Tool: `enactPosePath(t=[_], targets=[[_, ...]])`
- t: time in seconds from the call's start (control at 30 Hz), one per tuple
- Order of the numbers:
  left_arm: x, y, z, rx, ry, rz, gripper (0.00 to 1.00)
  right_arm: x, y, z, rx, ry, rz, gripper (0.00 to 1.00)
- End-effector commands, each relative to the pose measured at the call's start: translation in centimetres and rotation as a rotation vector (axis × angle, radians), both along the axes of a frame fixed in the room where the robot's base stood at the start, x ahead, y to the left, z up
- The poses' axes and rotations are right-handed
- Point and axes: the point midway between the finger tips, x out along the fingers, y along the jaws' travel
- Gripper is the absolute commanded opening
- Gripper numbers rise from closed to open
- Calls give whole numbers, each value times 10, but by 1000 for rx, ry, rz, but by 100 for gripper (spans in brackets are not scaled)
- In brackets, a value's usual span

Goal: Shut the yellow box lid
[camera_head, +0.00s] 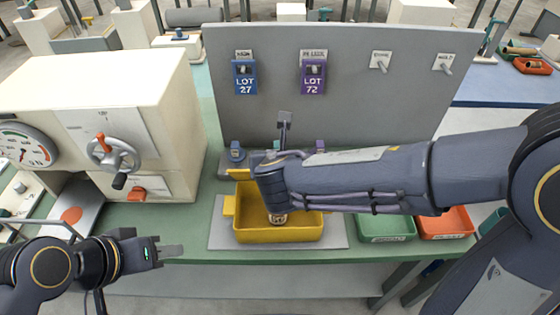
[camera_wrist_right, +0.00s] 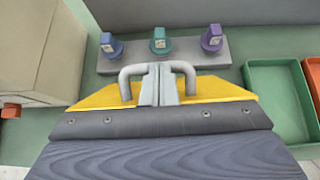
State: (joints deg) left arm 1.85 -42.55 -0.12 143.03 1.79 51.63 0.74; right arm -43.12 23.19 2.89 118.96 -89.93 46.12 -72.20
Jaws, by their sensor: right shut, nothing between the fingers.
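The yellow box (camera_head: 280,236) sits on a grey plate on the green bench in the head view, its front part open to view. A small brown round item (camera_head: 277,217) shows inside. Its yellow lid (camera_head: 238,174) shows only as a strip at the back; my right arm hides the rest. In the right wrist view the yellow lid (camera_wrist_right: 215,88) lies behind my dark hand, with a grey bar handle (camera_wrist_right: 128,80). My right gripper (camera_wrist_right: 160,85) is shut and empty, in front of the handle; contact is unclear. My left gripper (camera_head: 170,251) is in front of the bench, left of the box; its opening is unclear.
A cream machine with a handwheel (camera_head: 110,154) stands left. A grey panel (camera_head: 340,110) with blue and purple lot tags rises behind. A green tray (camera_head: 388,228) and an orange tray (camera_head: 446,224) lie right of the box. Small coloured pieces (camera_wrist_right: 160,42) stand behind the lid.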

Motion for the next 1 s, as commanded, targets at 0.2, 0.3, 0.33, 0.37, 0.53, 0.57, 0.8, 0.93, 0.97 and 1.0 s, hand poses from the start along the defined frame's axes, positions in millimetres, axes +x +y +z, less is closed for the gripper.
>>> enactPosePath(t=[0.2,0.3,0.33,0.37,0.53,0.57,0.8,0.93,0.97,1.0], targets=[[0,0,4,0,0,0,36,16,0,5,0,-1,-1,0],[0,0,5,0,0,0,36,21,0,6,-1,-1,-1,0],[0,0,5,0,0,0,36,22,0,6,-1,-1,-1,0],[0,0,5,0,0,0,36,22,0,6,-1,-1,-1,0],[0,0,6,0,0,0,36,25,1,7,-1,-2,-1,0],[0,0,6,0,0,0,36,25,1,7,-1,-2,-1,0],[0,0,6,0,0,0,36,25,1,7,-1,-2,-1,0],[0,0,6,0,0,0,36,25,1,7,-1,-2,-1,0],[0,0,6,0,0,0,36,24,1,8,-1,-2,-1,0],[0,0,8,0,0,0,36,24,1,9,-1,-2,-1,0]])
